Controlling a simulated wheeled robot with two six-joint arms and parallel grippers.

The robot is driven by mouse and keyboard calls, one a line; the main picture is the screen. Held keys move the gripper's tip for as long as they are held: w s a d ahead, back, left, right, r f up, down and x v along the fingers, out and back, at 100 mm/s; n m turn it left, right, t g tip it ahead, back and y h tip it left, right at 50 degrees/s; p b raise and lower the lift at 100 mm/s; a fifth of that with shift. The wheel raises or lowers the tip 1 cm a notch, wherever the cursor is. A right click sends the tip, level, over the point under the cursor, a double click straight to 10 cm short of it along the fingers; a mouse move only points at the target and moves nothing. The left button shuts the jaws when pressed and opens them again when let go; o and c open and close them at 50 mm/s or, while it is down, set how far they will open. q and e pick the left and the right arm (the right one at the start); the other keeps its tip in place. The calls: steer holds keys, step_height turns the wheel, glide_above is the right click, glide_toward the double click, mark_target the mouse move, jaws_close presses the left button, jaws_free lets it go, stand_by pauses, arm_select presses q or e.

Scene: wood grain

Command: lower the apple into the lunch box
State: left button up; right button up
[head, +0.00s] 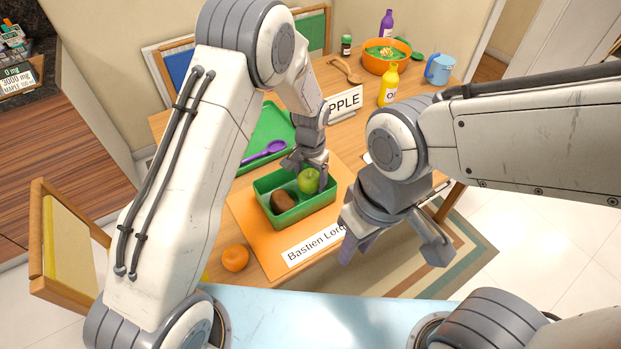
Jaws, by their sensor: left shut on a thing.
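A green apple (309,181) is at the right part of the green lunch box (305,210), at about the height of its rim. My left gripper (306,169) is just above the apple, pointing down, and is shut on it. The fingertips are small in view and partly hidden by the apple. A brown item (283,201) lies in the left part of the lunch box. The lunch box stands on an orange mat (250,227) on the wooden table. My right gripper (397,250) is open and empty, to the right of the lunch box and nearer to me.
An orange (235,258) lies left of the mat. A green tray (272,125) with a purple spoon (264,151) is behind the lunch box. A yellow bottle (388,88), an orange bowl (386,65) and a blue mug (439,70) stand further back.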

mark_target(311, 174)
arm_select(q)
steer(key=shift+f+b, duration=0.45)
steer(key=shift+f, duration=0.35)
stand_by(0.4)
steer(key=o, duration=1.3)
step_height(311, 174, up, 11)
steer(key=shift+f, duration=0.2)
steer(key=s+d+r, duration=0.3)
steer(key=s+r, duration=0.7)
steer(key=s, duration=0.3)
steer(key=shift+m+h, duration=0.5)
steer(key=shift+m, duration=0.1)
steer(key=s+a+r, duration=0.1)
steer(key=s, duration=0.4)
steer(key=s+a+p, duration=0.1)
steer(key=s, duration=0.4)
steer(key=s+a+r, duration=0.1)
steer(key=s, duration=0.4)
steer(key=shift+s+a+r, duration=0.25)
steer(key=shift+s+r, duration=0.05)
steer(key=shift+s, duration=0.1)
